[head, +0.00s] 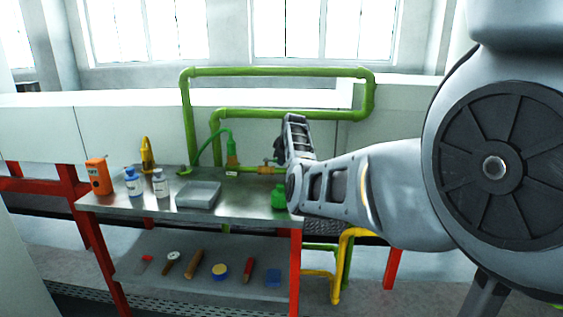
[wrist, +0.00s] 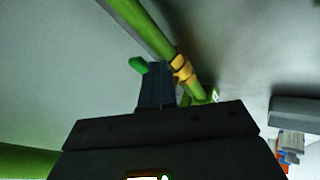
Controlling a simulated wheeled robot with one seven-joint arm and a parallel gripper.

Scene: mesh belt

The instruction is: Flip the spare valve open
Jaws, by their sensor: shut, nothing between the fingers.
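A green pipe (head: 248,171) runs low along the back of the steel bench with brass-coloured valve fittings on it. One fitting (head: 233,160) stands upright under a curved green hose, with a small white label below. Another brass fitting (head: 266,169) is at the pipe's right end, beside my gripper (head: 279,152). In the wrist view my gripper (wrist: 157,68) is shut and empty, with its tips close to a brass fitting (wrist: 182,70) and a short green lever (wrist: 138,65). Whether they touch the lever, and which fitting is the spare valve, I cannot tell.
On the bench (head: 245,205) are a grey tray (head: 199,195), an orange device (head: 98,176), two bottles, a yellow object (head: 147,155) and a green bottle (head: 279,196) near my arm. Several tools lie on the lower shelf. Tall green piping (head: 280,72) rises behind.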

